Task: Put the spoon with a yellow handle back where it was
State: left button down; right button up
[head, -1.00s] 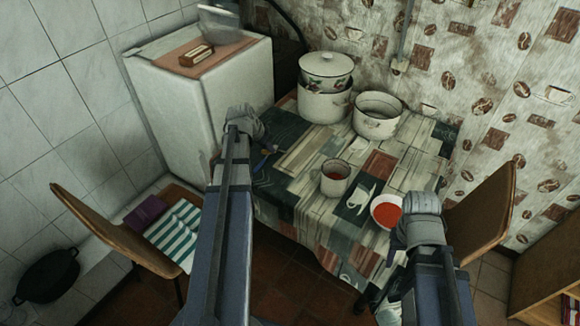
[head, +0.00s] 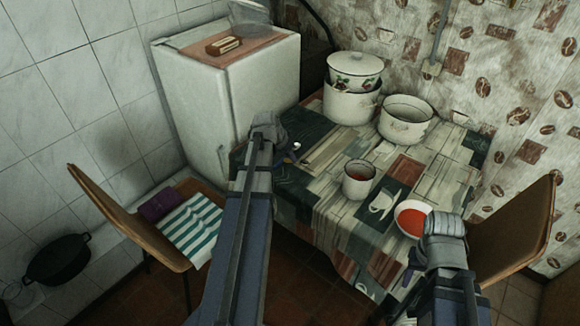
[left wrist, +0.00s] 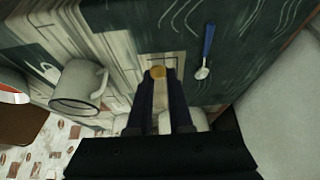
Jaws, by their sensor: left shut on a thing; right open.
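My left gripper (head: 270,128) is at the left part of the table, by the white cabinet. In the left wrist view its fingers (left wrist: 158,82) are closed on a small yellow piece (left wrist: 158,72), which looks like part of the yellow-handled spoon. The rest of that spoon is hidden.
A mug with reddish liquid (head: 358,182) stands mid-table. A bowl of red soup (head: 402,217) is at the front right. A pot with a lid (head: 350,104) and an open pot (head: 405,128) stand at the back. Chairs flank the table. The white cabinet (head: 235,85) stands at the left.

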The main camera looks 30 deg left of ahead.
pick_arm(q)
jog(key=shift+f+b, duration=1.35)
jog(key=shift+f, duration=0.35)
jog(key=shift+f, duration=0.15)
jog(key=c, duration=0.8)
grip_release()
jog(key=shift+s+r+p, duration=0.2)
jog(key=shift+r+p, duration=0.35)
jog(key=shift+r, duration=0.15)
jog(key=p+v, duration=0.9)
jog(key=v, duration=0.2)
jog(key=shift+p, duration=0.3)
jog(key=shift+f, duration=0.1)
